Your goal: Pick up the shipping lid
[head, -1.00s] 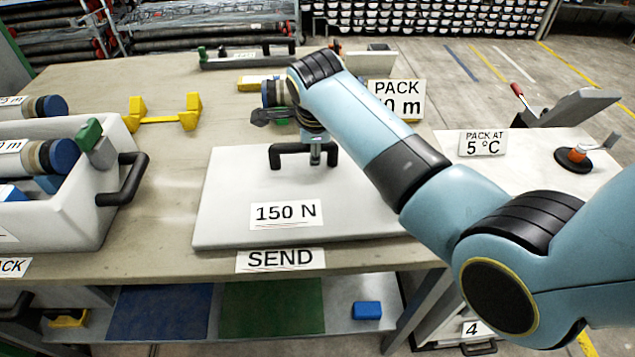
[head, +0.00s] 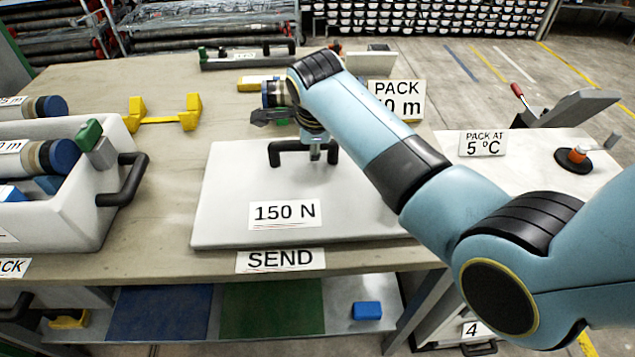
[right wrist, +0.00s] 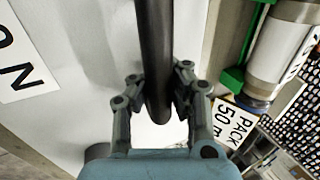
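The shipping lid (head: 350,215) is a flat white slab with a black bar handle (head: 288,147) and a "150 N" label. It is at the middle of the bench, near the front edge. My right gripper (head: 316,152) is above it, at the right part of the handle. In the right wrist view, the fingers (right wrist: 158,88) close on the black handle (right wrist: 156,40) from both sides. The lid appears a little above the bench; the gap under it is hard to judge. My left gripper is not in view.
A white crate (head: 85,215) with core tubes stands at the left. A "SEND" label (head: 280,260) is on the bench front. A core tube and a "PACK" sign (head: 397,100) stand behind my right arm. Bare bench lies between crate and lid.

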